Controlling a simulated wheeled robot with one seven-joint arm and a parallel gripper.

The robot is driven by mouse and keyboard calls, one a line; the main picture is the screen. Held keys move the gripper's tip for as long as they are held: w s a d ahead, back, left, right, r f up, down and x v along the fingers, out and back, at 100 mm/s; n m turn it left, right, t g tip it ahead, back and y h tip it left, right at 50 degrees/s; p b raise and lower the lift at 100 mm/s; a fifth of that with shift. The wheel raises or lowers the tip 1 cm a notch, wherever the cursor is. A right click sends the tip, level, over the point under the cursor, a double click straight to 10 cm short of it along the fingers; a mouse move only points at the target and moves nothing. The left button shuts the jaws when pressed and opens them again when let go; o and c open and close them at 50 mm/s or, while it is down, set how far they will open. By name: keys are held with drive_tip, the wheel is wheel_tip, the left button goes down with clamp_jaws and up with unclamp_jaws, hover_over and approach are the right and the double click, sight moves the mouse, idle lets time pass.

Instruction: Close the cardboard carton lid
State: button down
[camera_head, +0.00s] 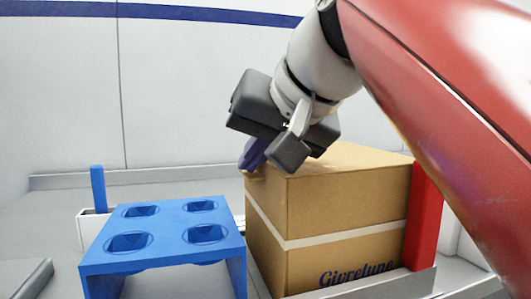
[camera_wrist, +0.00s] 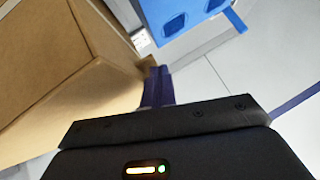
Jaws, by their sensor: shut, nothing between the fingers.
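The cardboard carton (camera_head: 345,222) is brown with a white stripe and dark lettering on its front. Its lid (camera_head: 350,160) lies across the top and looks flat or nearly flat; my gripper hides part of it. A small brown flap or edge piece (camera_head: 256,172) sticks out at the left edge of the top. My gripper (camera_head: 252,157) is shut and empty, its dark purple fingers at this left edge. In the wrist view the shut fingers (camera_wrist: 158,88) are beside the carton (camera_wrist: 55,60), near the small flap (camera_wrist: 148,72); contact cannot be told.
A blue rack with several round holes (camera_head: 165,236) stands close left of the carton; it also shows in the wrist view (camera_wrist: 180,12). A red upright piece (camera_head: 424,215) stands at the carton's right side. A grey ledge (camera_head: 385,286) runs along the carton's front.

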drive_tip(key=shift+f, duration=0.45)
